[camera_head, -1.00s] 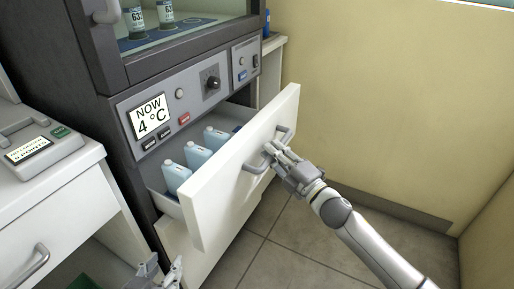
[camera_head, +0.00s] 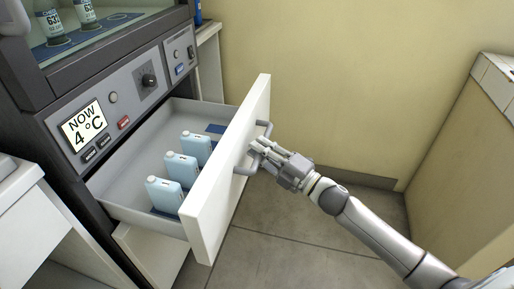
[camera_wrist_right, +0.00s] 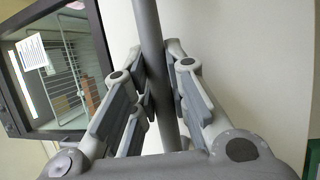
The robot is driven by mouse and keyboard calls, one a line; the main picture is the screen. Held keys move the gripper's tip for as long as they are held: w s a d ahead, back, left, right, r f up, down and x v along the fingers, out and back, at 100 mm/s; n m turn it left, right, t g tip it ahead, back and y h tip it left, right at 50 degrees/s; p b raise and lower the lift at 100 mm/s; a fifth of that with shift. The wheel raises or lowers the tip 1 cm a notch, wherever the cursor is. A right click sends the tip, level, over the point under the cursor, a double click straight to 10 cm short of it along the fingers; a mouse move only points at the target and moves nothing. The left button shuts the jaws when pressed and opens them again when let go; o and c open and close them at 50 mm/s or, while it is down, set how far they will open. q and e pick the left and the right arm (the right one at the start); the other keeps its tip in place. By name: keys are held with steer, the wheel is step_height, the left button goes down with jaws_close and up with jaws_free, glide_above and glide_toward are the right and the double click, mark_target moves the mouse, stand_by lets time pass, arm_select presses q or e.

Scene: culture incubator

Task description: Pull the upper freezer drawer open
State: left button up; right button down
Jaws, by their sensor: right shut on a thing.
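The upper freezer drawer (camera_head: 228,178) stands well out from the cabinet below the control panel. Its white front carries a grey bar handle (camera_head: 249,160). My right gripper (camera_head: 262,151) is shut on this handle. In the right wrist view the handle bar (camera_wrist_right: 157,60) runs between the two fingers of the right gripper (camera_wrist_right: 160,95). Several pale blue bottles (camera_head: 180,167) stand upright in a row inside the drawer. My left gripper is not in the head view.
The control panel (camera_head: 112,97) reads "NOW 4 °C". Glass-fronted shelving with bottles (camera_head: 50,25) is above it. Another white front (camera_head: 150,252) lies below the drawer. A white counter (camera_head: 20,195) stands at left, a low wall (camera_head: 470,150) at right. Floor (camera_head: 300,255) in front is clear.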

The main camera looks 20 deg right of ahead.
steer(key=shift+f, duration=0.1)
steer(key=c, duration=1.4)
jaws_free()
steer(key=v, duration=1.2)
